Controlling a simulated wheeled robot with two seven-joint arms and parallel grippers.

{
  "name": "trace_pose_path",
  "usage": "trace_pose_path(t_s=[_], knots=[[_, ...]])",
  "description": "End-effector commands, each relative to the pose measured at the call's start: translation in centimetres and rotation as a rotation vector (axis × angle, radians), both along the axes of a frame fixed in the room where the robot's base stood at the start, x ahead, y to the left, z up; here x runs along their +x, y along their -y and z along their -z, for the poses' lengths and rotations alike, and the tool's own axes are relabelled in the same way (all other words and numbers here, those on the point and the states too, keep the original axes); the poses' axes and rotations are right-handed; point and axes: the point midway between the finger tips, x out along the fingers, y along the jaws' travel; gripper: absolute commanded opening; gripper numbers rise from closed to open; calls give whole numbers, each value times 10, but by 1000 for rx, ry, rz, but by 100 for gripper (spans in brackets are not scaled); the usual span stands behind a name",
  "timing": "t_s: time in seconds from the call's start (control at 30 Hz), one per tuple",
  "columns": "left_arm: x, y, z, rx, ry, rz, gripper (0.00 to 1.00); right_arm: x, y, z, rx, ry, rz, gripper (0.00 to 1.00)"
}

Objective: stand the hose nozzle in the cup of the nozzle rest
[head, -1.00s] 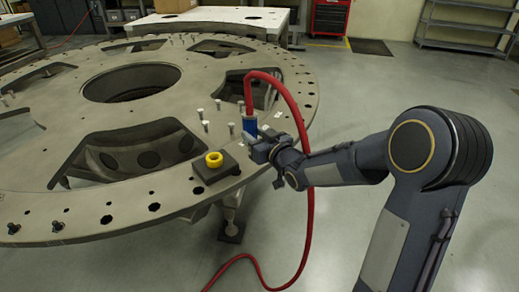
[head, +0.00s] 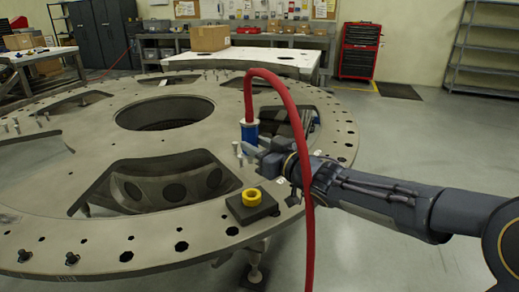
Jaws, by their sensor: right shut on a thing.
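The hose nozzle (head: 250,132) is a blue cylinder with a pale collar, and a red hose (head: 284,92) rises from its top and arches down to the right. My right gripper (head: 256,152) is shut on the nozzle and holds it roughly upright above the turret plate. The nozzle's lower end is partly hidden by the gripper. The nozzle rest (head: 252,206) is a dark square block with a yellow ring cup (head: 251,196) on top, on the near right part of the plate. The cup is empty, nearer to the camera than the nozzle. My left gripper is out of view.
The large grey turret plate (head: 60,195) has a round central hole and wide cutouts. Several upright pins (head: 239,155) stand near the gripper. Black knobs (head: 72,258) sit at the near left rim. The hose hangs in front of my right arm.

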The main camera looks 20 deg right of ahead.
Motion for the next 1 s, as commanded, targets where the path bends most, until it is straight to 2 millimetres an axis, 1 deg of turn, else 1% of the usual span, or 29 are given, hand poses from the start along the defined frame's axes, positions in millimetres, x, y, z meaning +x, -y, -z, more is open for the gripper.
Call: trace_pose_path(t_s=[0.03, 0.17, 0.6, 0.8, 1.0], knots=[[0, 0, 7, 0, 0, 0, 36, 0, 0, 6, 1, 2, 0, 2], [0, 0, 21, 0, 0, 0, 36, 0, 0, 20, 0, 2, 0, 2], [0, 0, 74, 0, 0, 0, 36, 0, 0, 70, 0, 3, 1, 2], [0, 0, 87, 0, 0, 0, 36, 0, 0, 88, 1, 2, 0, 2], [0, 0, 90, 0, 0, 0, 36, 0, 0, 92, 0, 2, 0, 2]])
